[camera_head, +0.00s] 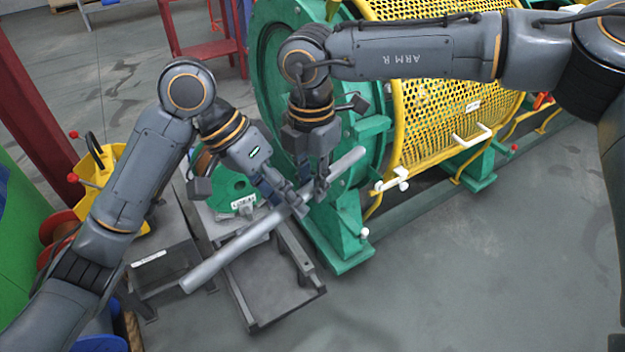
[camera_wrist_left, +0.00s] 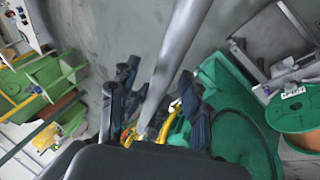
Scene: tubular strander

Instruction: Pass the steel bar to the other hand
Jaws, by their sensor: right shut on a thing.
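The steel bar (camera_head: 232,254) is a long grey rod held aslant in the air in the head view, from lower left to upper right. My right gripper (camera_head: 313,190) comes down from above and is shut on the bar right of its middle. My left gripper (camera_head: 289,204) is at the bar just left of the right one. In the left wrist view, the bar (camera_wrist_left: 178,50) runs between the open fingers of my left gripper (camera_wrist_left: 158,100), with a gap visible on both sides. The exact contact at the left fingertips is hard to see.
A grey stand with a tray (camera_head: 275,290) lies below the bar. The green machine frame (camera_head: 345,235) and yellow perforated guard (camera_head: 440,120) are close on the right. A yellow bin (camera_head: 135,165) stands at left. The floor at lower right is clear.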

